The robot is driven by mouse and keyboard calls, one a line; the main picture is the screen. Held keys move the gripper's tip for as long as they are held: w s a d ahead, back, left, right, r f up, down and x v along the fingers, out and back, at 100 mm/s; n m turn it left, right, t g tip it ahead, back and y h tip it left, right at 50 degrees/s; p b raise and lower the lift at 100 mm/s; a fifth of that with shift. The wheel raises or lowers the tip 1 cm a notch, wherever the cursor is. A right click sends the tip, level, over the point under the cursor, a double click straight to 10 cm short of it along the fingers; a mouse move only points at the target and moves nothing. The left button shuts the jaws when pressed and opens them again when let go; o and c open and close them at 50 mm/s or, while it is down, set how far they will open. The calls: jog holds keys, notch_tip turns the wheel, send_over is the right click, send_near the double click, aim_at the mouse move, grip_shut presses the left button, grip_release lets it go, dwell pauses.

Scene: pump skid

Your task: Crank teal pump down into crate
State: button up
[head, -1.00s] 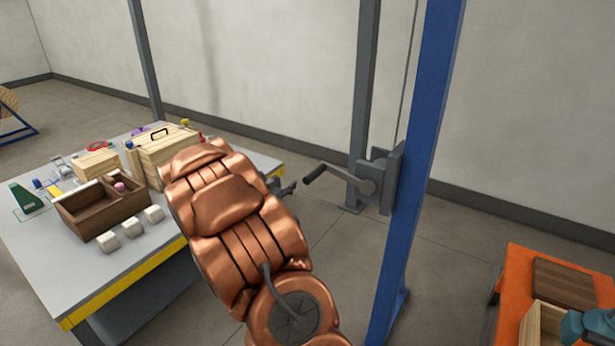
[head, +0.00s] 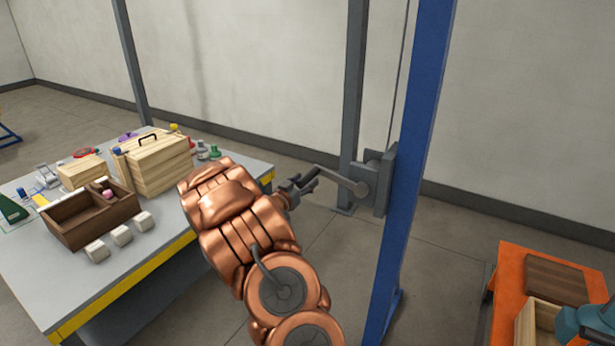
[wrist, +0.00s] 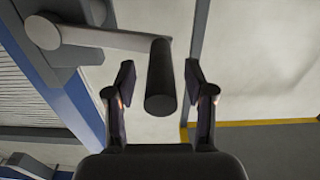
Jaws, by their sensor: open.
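The winch crank (head: 345,181) is a grey arm on a grey box (head: 376,182) fixed to the blue post. Its dark cylindrical handle (wrist: 161,78) stands between the two fingers of my gripper (wrist: 160,90) in the wrist view, with a gap on both sides. My gripper (head: 303,184) is open, at the handle end of the crank in the head view. The teal pump (head: 588,325) shows only in part at the lower right edge. The wooden crate (head: 527,325) beside it is cut off by the picture's bottom edge.
The blue post (head: 415,150) stands just right of the crank. An orange cart (head: 510,265) carries the crate and a brown board (head: 556,278). A grey table (head: 110,275) with wooden boxes and several white blocks is at left. Open floor lies between.

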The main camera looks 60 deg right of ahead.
jog(key=shift+d, duration=1.1)
jog(key=shift+c, duration=0.3)
jog(key=shift+w, duration=0.1)
grip_shut()
